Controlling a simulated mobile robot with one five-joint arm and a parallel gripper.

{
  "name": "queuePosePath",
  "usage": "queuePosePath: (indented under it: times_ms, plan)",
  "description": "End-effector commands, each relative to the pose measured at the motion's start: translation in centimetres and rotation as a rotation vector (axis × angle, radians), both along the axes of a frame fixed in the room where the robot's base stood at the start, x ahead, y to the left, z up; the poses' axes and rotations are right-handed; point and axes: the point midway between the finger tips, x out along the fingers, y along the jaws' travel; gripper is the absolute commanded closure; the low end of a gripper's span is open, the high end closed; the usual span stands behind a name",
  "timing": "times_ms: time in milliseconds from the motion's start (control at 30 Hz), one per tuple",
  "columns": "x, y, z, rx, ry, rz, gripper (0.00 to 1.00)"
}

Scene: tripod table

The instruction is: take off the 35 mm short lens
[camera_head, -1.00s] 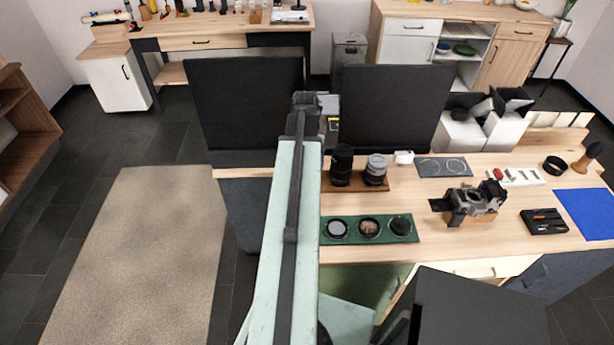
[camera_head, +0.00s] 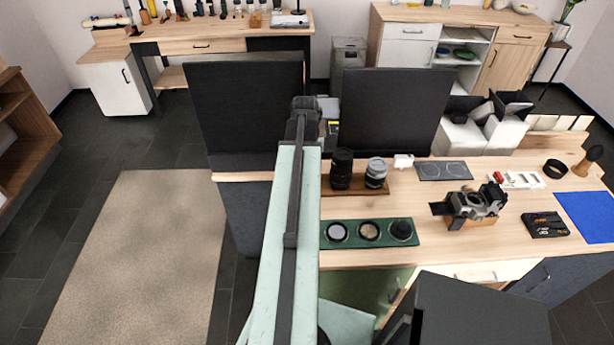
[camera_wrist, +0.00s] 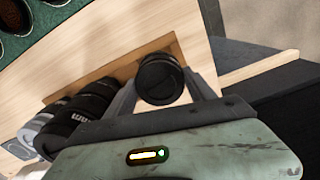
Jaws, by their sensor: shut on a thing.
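My gripper (camera_wrist: 162,88) is shut on a short, round black lens (camera_wrist: 160,76), one finger on each side, in the wrist view. I take it for the 35 mm short lens; no label on it is readable. It is over or at the end of the wooden lens rack (camera_wrist: 100,80); I cannot tell whether it touches the rack. In the head view my arm hides the lens and fingers. A tall black lens (camera_head: 341,168) and a grey-and-black lens (camera_head: 376,173) stand on the rack. The camera body (camera_head: 474,204) sits on a wooden stand to the right.
A green tray (camera_head: 385,243) with several round filters lies in front of the rack. A grey mat (camera_head: 443,170), a black box (camera_head: 545,224) and a blue mat (camera_head: 588,216) lie further right. Dark panels (camera_head: 393,115) stand behind the table.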

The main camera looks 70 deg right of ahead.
Motion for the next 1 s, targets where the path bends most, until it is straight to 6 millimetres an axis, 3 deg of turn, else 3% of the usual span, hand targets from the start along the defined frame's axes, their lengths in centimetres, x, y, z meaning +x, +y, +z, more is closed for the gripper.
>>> queuePosePath:
  times_ms: [333, 567, 833, 1000]
  plan:
    - [-0.02, 0.01, -0.01, 0.000, 0.001, 0.085, 0.82]
    - [-0.04, 0.00, -0.01, 0.000, 0.001, 0.325, 0.82]
    - [0.03, 0.02, -0.01, 0.000, 0.001, 0.353, 0.82]
    - [0.04, 0.03, -0.01, 0.001, 0.001, 0.555, 0.83]
